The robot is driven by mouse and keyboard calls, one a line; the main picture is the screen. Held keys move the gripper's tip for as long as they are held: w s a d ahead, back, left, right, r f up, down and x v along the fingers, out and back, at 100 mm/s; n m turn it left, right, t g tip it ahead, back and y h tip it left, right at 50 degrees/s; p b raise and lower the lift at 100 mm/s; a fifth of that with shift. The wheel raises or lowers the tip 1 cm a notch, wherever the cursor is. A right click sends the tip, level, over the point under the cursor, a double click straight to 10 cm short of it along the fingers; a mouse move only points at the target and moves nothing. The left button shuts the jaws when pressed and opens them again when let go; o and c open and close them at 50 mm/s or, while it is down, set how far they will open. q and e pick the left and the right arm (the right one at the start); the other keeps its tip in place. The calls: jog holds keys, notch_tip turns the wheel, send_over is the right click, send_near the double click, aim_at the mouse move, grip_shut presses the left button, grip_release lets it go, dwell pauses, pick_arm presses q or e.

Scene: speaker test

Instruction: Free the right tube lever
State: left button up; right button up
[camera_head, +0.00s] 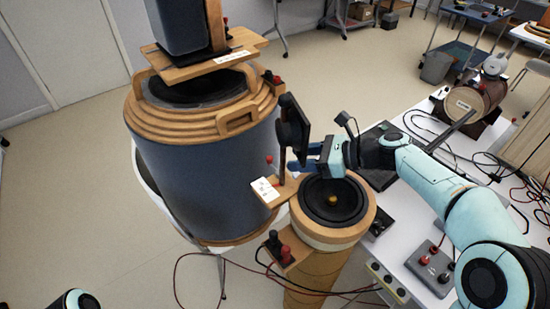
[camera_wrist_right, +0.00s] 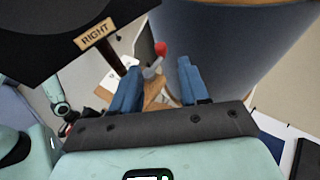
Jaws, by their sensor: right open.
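The right tube lever shows in the right wrist view as a grey arm with a red knob (camera_wrist_right: 160,48). In the head view its red knob (camera_head: 269,160) stands just left of my right gripper's fingertips, above a small wooden bracket (camera_head: 290,186). My right gripper (camera_head: 299,158) is open, its blue fingers pointing left. In the wrist view the lever appears in the gap between the fingers (camera_wrist_right: 158,72), nearer the left one; I cannot tell any contact. A "RIGHT" label (camera_wrist_right: 96,34) is on a dark post beside it. My left gripper is not visible.
A large blue drum (camera_head: 200,180) with wooden rings stands left of the gripper. A smaller wooden tube with a black speaker cone (camera_head: 332,200) is below it. A dark upright panel (camera_head: 292,122) rises close behind the fingers. A white table (camera_head: 410,225) with cables lies right.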

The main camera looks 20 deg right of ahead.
jog(key=x, duration=0.7)
jog(key=shift+w, duration=0.1)
grip_shut()
